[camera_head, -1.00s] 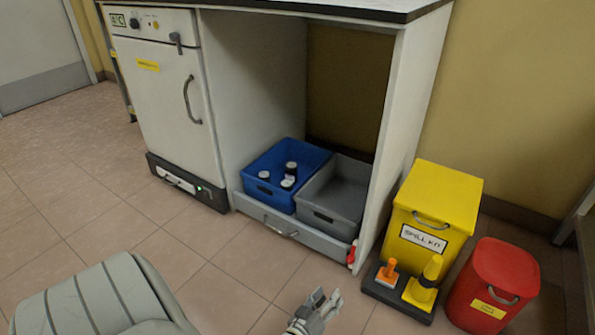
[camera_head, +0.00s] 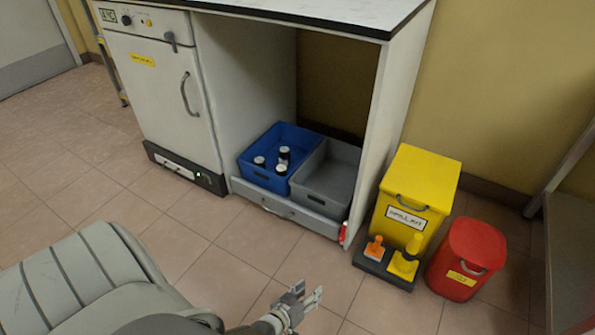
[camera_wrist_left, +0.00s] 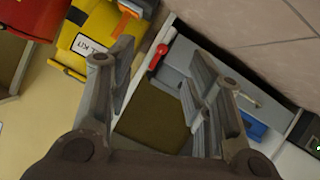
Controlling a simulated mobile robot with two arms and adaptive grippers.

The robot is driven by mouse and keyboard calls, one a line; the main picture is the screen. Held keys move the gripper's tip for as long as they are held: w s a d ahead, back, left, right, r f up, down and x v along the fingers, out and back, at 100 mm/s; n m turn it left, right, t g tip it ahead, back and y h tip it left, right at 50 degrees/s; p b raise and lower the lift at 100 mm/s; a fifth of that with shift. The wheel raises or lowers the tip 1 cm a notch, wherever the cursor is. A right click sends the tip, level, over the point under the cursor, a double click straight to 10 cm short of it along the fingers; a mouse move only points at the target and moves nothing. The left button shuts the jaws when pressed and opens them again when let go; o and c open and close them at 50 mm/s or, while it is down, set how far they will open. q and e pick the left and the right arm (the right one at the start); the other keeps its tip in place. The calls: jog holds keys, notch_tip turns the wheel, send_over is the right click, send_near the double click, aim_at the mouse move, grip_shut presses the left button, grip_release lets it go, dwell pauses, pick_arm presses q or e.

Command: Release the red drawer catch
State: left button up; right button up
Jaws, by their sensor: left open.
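The red drawer catch (camera_head: 343,232) sits at the right end of the grey drawer front (camera_head: 300,214), low under the bench. In the left wrist view the red catch (camera_wrist_left: 158,57) shows between my open fingers, beyond them. The drawer's front (camera_wrist_left: 185,55) also shows there, with its handle partly behind a finger. My left gripper (camera_head: 312,293) is open and empty, in front of the drawer and apart from it. It also fills the left wrist view (camera_wrist_left: 165,75). My right gripper is in no view.
The drawer bears a blue bin (camera_head: 265,180) with several jars and an empty grey bin (camera_head: 322,195). The yellow spill kit box (camera_head: 405,220), a stand with orange and yellow pieces (camera_head: 385,268) and a red bin (camera_head: 460,285) stand right. Floor before the drawer is clear.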

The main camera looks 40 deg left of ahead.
pick_arm(q)
jog(key=shift+m+g, duration=0.4)
jog(key=shift+g, duration=0.2)
jog(key=shift+s+f+p+v, duration=0.1)
jog(key=shift+f+p+v, duration=0.1)
jog(key=shift+p+v, duration=0.7)
jog(key=shift+s+f+p+v, duration=0.2)
jog(key=shift+p+v, duration=0.45)
jog(key=shift+v, duration=0.4)
jog(key=shift+d, duration=0.15)
